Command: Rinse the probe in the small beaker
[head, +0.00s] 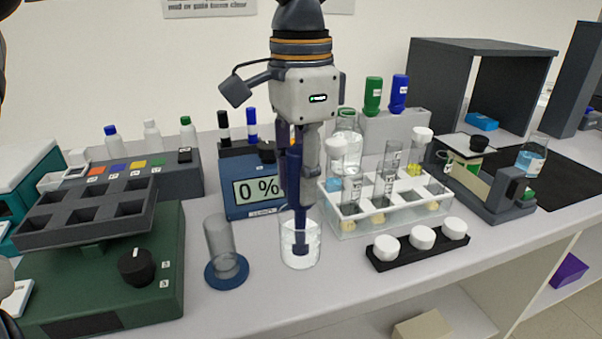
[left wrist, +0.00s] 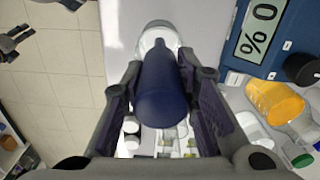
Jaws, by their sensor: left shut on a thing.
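My left gripper (head: 300,180) comes down from the top in the head view and is shut on the dark blue probe (head: 297,200). The probe is upright, its lower end inside the small clear beaker (head: 300,255), which stands on the bench. In the left wrist view the probe (left wrist: 163,90) lies between the two fingers of the gripper (left wrist: 165,105), with the beaker's round rim (left wrist: 157,36) beyond it. I cannot tell whether the tip touches the beaker's bottom. A meter (head: 252,190) reading "0 %" stands behind and left of the beaker.
A clear tube on a round blue base (head: 226,272) stands close left of the beaker. A test tube rack (head: 375,221) and a black strip with white caps (head: 383,260) stand to the right. A green shaker (head: 155,245) is at the left. The bench front below the beaker is clear.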

